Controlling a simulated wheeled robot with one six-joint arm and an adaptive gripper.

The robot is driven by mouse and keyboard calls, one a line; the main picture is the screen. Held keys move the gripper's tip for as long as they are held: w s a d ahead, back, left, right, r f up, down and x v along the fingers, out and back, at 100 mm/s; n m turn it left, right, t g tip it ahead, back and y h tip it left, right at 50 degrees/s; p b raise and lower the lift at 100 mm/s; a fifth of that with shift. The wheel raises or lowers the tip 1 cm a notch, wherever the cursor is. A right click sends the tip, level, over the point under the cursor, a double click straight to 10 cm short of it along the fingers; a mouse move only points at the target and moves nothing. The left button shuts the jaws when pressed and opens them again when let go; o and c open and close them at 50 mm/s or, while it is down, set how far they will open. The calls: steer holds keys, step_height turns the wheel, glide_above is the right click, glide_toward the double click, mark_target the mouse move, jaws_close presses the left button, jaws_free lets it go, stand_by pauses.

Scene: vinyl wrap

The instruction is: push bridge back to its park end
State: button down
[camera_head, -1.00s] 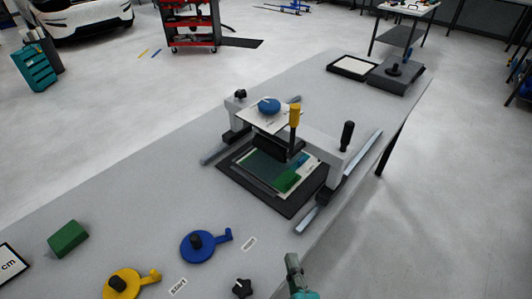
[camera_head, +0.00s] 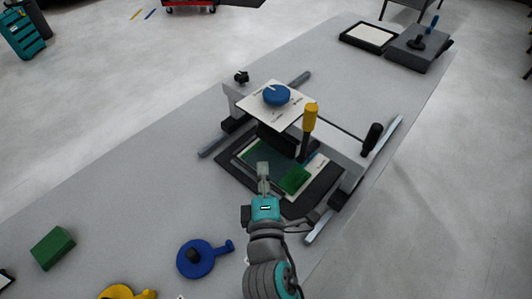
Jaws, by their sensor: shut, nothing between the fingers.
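The bridge (camera_head: 345,160) is a light grey frame that spans a dark base plate on two side rails. It carries a white dial plate with a blue knob (camera_head: 277,95), a yellow-handled lever (camera_head: 310,118) and a black side handle (camera_head: 372,138). A left rail (camera_head: 217,139) and a right rail (camera_head: 326,220) run under its feet. My gripper (camera_head: 263,168) is shut and empty, over the front part of the dark plate (camera_head: 297,210), on the near side of the bridge. It looks apart from the bridge, but contact is hard to judge.
A blue crank disc (camera_head: 195,257), a yellow disc (camera_head: 122,292) and a green block (camera_head: 53,248) lie at the front left of the table. A framed tray (camera_head: 369,37) and dark box (camera_head: 418,50) stand at the far end. The table's left middle is clear.

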mark_target(289, 124)
steer(key=w+d, duration=0.1)
steer(key=w, duration=1)
steer(key=shift+w+d, duration=0.25)
steer(key=shift+w, duration=0.1)
